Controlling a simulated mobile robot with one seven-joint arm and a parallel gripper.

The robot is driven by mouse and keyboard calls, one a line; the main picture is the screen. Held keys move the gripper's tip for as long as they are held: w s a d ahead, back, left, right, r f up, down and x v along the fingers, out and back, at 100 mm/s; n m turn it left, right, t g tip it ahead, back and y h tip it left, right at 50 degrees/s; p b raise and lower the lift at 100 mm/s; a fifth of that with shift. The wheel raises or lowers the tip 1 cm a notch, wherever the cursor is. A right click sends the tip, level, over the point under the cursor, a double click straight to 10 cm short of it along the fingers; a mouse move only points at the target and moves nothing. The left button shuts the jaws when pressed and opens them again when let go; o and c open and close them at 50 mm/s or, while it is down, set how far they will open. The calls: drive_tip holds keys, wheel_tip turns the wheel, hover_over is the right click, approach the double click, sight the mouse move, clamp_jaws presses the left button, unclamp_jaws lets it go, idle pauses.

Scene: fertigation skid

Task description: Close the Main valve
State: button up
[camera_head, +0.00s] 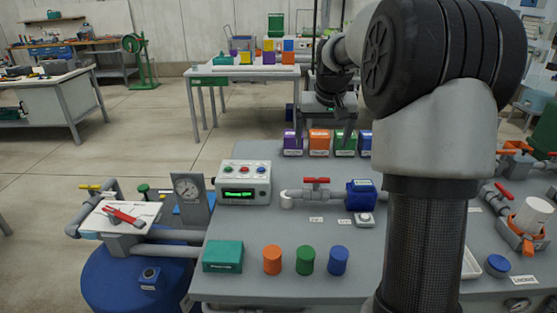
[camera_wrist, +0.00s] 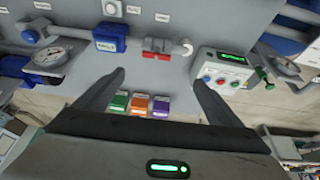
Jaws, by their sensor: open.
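A valve with a red handle (camera_head: 316,181) sits on a short grey pipe on the grey bench, between the control box and a blue unit. Its handle looks in line with the pipe. It also shows in the wrist view (camera_wrist: 156,53). Another red-handled valve (camera_head: 124,215) is at the left by a white plate, and a yellow-handled valve (camera_head: 90,187) is behind it. More red-handled valves (camera_head: 503,192) are at the right. I cannot read which label says Main. My gripper (camera_head: 328,135) is open and empty above the bench's back edge; its fingers (camera_wrist: 159,78) spread wide in the wrist view.
A control box (camera_head: 244,182) with several buttons and a pressure gauge (camera_head: 188,188) stand left of the middle valve. The blue unit (camera_head: 361,196) is at its right. Several coloured packs (camera_head: 319,142) line the back edge. Orange, green and blue cylinders (camera_head: 305,260) stand in front. My arm hides part of the bench.

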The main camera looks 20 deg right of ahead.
sight(317, 179)
drive_tip(key=x, duration=0.6)
drive_tip(key=b+x, duration=0.1)
drive_tip(key=x, duration=0.6)
drive_tip(key=d+b+x, duration=0.1)
drive_tip(key=x, duration=0.6)
drive_tip(key=shift+w+d, duration=0.1)
drive_tip(key=shift+w, duration=0.1)
drive_tip(key=shift+r, duration=0.1)
drive_tip(key=c, duration=1.1)
drive_tip(key=shift+o, duration=0.2)
